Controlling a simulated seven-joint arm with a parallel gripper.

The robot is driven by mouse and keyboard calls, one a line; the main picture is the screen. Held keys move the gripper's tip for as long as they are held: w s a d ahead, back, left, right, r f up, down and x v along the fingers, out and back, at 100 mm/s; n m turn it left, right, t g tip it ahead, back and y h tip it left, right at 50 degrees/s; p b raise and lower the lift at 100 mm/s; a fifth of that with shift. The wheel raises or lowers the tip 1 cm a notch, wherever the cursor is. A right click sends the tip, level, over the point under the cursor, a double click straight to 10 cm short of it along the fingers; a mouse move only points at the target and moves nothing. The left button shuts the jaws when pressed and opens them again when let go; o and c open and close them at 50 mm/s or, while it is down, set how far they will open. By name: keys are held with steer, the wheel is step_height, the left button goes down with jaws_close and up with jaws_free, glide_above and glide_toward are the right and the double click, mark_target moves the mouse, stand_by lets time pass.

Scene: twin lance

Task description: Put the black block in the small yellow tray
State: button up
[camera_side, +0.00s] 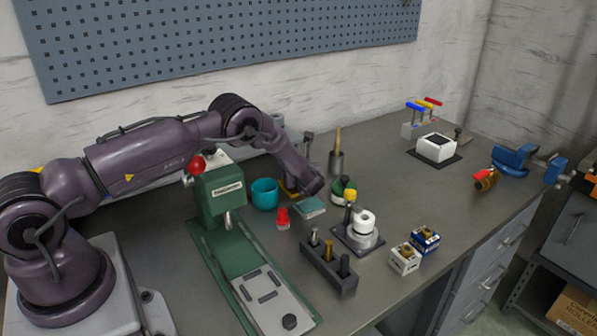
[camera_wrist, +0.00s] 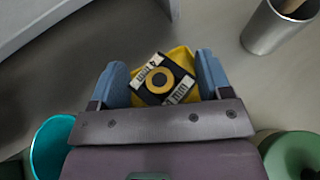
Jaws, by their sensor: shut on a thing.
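The black block (camera_wrist: 150,93) shows between my fingers in the wrist view, with a gold ring and white markings on its top face. My gripper (camera_wrist: 163,76) is shut on it, one blue finger on each side. The small yellow tray (camera_wrist: 181,54) lies behind and around the block in that view. I cannot tell whether the block touches the tray floor. In the side view, a yellow edge of the tray (camera_side: 289,190) shows beside my wrist near the back wall. The block and my fingertips are hidden there by my arm.
A teal cup (camera_side: 265,194) and a green machine (camera_side: 222,190) stand left of my wrist. A metal pot with brushes (camera_side: 336,164) and a green round object (camera_side: 344,190) stand right. A red item (camera_side: 283,218) and teal-topped block (camera_side: 310,207) lie in front.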

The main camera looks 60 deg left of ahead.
steer(key=o, duration=1.1)
steer(key=shift+f, duration=0.1)
steer(key=shift+o, duration=0.2)
